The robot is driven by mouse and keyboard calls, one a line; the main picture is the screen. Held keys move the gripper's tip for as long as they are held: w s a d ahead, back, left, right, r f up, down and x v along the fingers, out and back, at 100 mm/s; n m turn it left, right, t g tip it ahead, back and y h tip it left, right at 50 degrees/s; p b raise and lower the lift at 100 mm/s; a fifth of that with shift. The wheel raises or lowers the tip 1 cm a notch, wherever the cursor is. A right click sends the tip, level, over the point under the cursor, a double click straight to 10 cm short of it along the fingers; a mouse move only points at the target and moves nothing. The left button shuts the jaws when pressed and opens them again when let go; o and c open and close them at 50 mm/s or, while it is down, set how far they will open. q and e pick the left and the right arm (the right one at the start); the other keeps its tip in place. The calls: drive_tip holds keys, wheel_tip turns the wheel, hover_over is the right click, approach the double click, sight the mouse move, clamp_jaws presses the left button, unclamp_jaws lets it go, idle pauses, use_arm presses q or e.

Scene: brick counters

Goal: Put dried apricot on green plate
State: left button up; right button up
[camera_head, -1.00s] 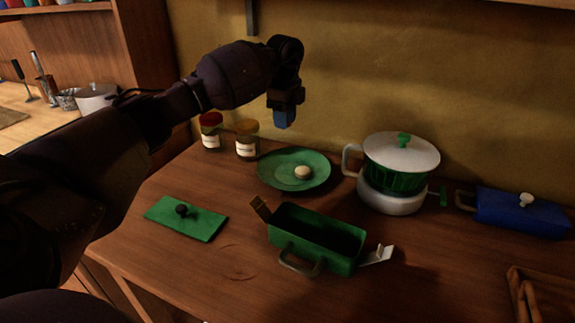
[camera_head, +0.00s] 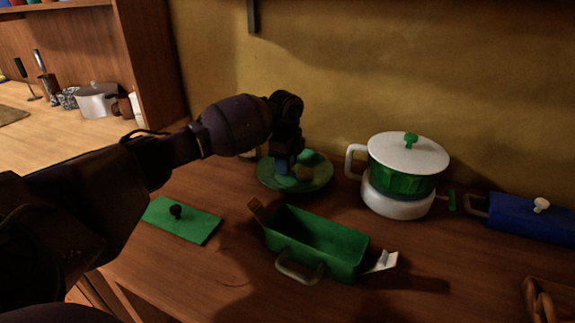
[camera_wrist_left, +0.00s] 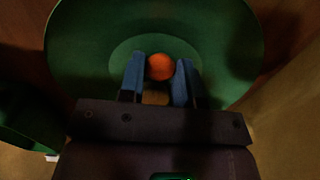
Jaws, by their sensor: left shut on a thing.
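The green plate (camera_head: 318,184) lies on the brown counter near the wall. My left gripper (camera_head: 283,166) is low over the plate and covers part of it. In the left wrist view, the orange dried apricot (camera_wrist_left: 160,67) sits between the blue fingertips, which are shut on it above the plate's middle. The apricot is hidden or unclear in the head view. A small round brownish thing (camera_head: 304,173) shows on the plate beside the gripper. A tan patch (camera_wrist_left: 155,98) shows between the fingers near the palm; I cannot tell what it is. My right gripper is not in view.
An open green box (camera_head: 340,246) stands in front of the plate, with its green lid (camera_head: 180,220) to the left. A white-lidded green pot (camera_head: 405,180) stands right of the plate. A blue box (camera_head: 530,217) is farther right. Jars behind the plate are mostly hidden by my arm.

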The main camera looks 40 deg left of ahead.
use_arm(q)
drive_tip(key=shift+f, duration=0.2)
drive_tip(key=o, duration=0.9)
drive_tip(key=shift+r, duration=0.3)
wheel_tip(320, 180, up, 12)
drive_tip(key=p, duration=0.2)
drive_tip(key=shift+f, duration=0.15)
